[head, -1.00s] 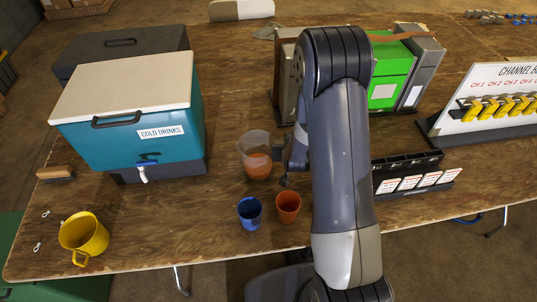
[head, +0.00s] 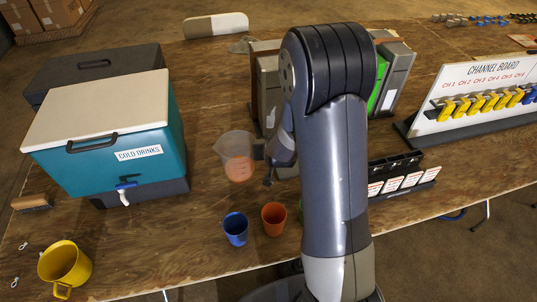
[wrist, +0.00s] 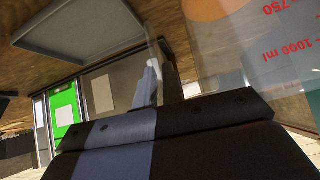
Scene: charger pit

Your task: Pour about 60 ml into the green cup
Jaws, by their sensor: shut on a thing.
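My gripper (head: 262,152) is shut on a clear measuring jug (head: 236,146) that holds some orange liquid. The jug appears a little above the table, behind the cups. In the wrist view the jug (wrist: 270,60) fills the upper right, with red marks of 750 and 1000 ml and the orange liquid at the top edge. A thin green edge, probably the green cup (head: 301,212), shows beside my arm, which hides the rest of it. An orange cup (head: 273,219) and a blue cup (head: 235,229) stand left of it.
A yellow mug (head: 66,263) stands at the front left. A teal drinks cooler (head: 90,160) with a tap is at the left. A green and grey unit (head: 394,78) stands behind my arm, a black card rack (head: 400,172) and channel board (head: 480,98) to the right.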

